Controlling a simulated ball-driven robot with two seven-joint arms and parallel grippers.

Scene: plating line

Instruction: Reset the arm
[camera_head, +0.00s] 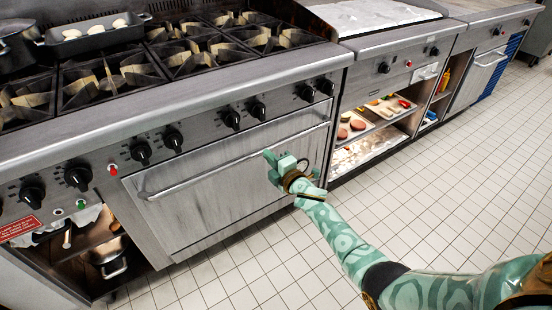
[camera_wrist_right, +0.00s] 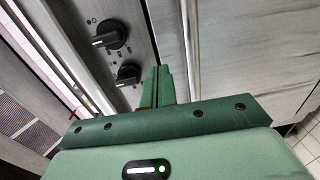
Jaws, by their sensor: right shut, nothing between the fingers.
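My right arm (camera_head: 345,240) reaches in from the lower right in the head view. My right gripper (camera_head: 270,157) is in front of the stove's oven door (camera_head: 215,185), near the right end of its long handle. In the right wrist view, the green fingers of this gripper (camera_wrist_right: 158,80) are together with nothing between them. Two black stove knobs (camera_wrist_right: 112,35) show just beyond them. I cannot tell whether the gripper touches the handle. My left gripper is not in view.
The stove (camera_head: 180,95) has a pot (camera_head: 18,45) and a dark tray (camera_head: 95,38) on top. A shelf with food trays (camera_head: 385,110) is right of the oven. A metal pot (camera_head: 108,258) sits in the lower left compartment. The tiled floor (camera_head: 450,180) at right is clear.

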